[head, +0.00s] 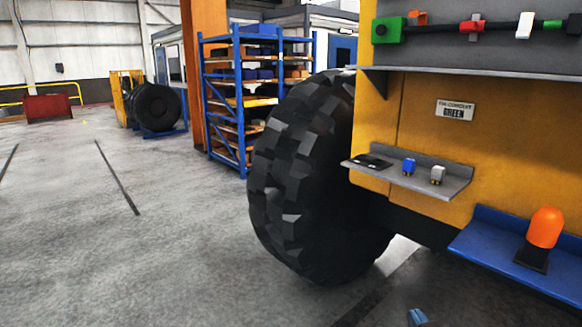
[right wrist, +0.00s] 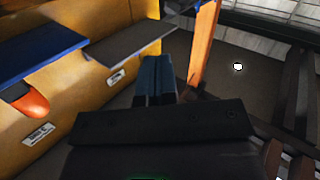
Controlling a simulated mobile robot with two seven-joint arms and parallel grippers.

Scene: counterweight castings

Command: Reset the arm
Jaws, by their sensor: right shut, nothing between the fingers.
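My right gripper (head: 417,317) shows only as a small blue fingertip part at the bottom edge of the head view, below the yellow machine panel. In the right wrist view its two blue fingers (right wrist: 154,78) lie side by side, shut, with nothing between them. It is apart from the shelves and the panel. My left gripper is in neither view.
The yellow panel (head: 420,112) carries a grey shelf (head: 452,182) with small blue and grey connectors, and a blue shelf (head: 490,252) with an orange beacon (head: 545,227). A large black tyre (head: 300,190) stands beside it. The floor at left is clear.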

